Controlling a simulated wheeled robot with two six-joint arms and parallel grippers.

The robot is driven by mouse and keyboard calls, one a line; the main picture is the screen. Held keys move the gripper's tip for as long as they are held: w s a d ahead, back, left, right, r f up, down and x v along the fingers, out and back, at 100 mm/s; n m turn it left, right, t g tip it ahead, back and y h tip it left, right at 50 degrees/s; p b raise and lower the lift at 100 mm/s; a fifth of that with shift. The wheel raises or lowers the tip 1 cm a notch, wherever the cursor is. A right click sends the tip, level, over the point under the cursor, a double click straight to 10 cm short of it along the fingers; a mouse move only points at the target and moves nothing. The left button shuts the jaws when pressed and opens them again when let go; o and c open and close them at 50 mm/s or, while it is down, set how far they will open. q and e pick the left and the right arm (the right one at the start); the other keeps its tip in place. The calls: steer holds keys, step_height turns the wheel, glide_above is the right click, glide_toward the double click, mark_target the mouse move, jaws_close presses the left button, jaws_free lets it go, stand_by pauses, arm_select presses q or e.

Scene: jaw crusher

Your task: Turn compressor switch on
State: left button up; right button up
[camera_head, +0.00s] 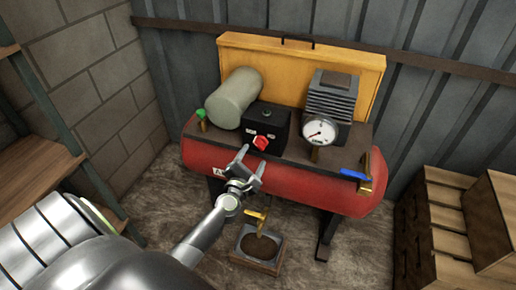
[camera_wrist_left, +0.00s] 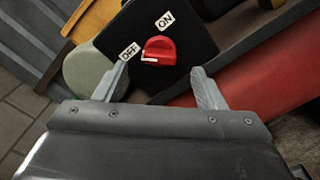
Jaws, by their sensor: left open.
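The compressor (camera_head: 300,185) has a red tank and a black control box (camera_head: 268,122) on top. A red rotary switch (camera_head: 261,143) is on the front of this box. In the left wrist view, the red switch (camera_wrist_left: 160,48) sits between an OFF label (camera_wrist_left: 130,51) and an ON label (camera_wrist_left: 165,20); its white mark is at the left end, on the OFF side. My left gripper (camera_head: 250,160) is open and empty, just in front of and below the switch. In the left wrist view, its fingers (camera_wrist_left: 161,72) frame the switch without visibly gripping it. My right gripper is out of view.
A pressure gauge (camera_head: 319,131) stands right of the box, and a blue-handled valve (camera_head: 354,174) is at the tank's right end. A grey-green cylinder (camera_head: 233,98) is left of the box. Wooden crates (camera_head: 440,225) stand at right, shelves (camera_head: 35,175) at left.

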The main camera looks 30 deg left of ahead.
mark_target(260, 146)
arm_select(q)
steer(key=shift+b+x, duration=0.3)
steer(key=shift+x, duration=2.4)
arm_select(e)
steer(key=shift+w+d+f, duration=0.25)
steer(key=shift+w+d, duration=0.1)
arm_select(q)
steer(key=shift+c, duration=0.4)
steer(key=c, duration=0.9)
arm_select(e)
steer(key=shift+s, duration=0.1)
